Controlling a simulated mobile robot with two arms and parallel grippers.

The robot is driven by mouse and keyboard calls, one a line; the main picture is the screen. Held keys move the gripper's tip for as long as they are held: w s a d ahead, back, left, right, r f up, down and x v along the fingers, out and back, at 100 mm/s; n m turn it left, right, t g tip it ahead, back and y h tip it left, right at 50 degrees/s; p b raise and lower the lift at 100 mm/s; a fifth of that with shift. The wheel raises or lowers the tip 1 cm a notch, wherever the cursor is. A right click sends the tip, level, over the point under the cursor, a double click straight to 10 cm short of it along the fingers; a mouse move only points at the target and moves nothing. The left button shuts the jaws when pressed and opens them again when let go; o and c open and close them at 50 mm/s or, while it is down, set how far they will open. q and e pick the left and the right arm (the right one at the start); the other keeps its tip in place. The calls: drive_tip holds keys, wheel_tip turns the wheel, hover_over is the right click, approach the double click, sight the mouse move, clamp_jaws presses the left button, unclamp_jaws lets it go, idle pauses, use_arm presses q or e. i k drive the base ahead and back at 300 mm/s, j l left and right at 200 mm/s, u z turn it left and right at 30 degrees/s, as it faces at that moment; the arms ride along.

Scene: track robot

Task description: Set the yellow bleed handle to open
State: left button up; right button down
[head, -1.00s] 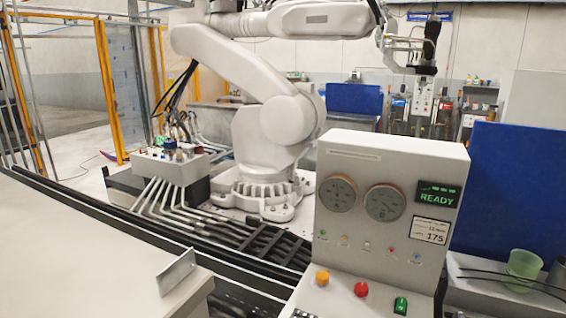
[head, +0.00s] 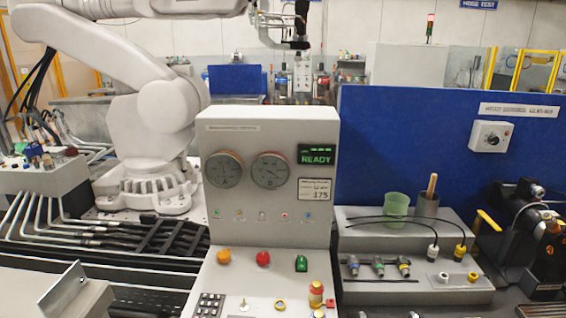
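Neither of my grippers is in view.
A control console (head: 265,180) with gauges, a READY display (head: 317,155) and coloured buttons stands in the centre. Right of it, a grey stepped bench (head: 350,240) bears a green cup (head: 396,204). A blue panel (head: 400,140) with a dial box (head: 491,136) stands behind.

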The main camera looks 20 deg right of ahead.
sight(481, 214)
drive_tip(key=l+z, duration=0.1)
drive_tip(key=z, duration=0.35)
drive_tip(key=l+z, duration=0.1)
drive_tip(key=z, duration=0.4)
drive_tip(key=l+z, duration=0.15)
drive_tip(key=z, duration=0.3)
drive_tip(key=l+z, duration=0.1)
drive_tip(key=z, duration=0.35)
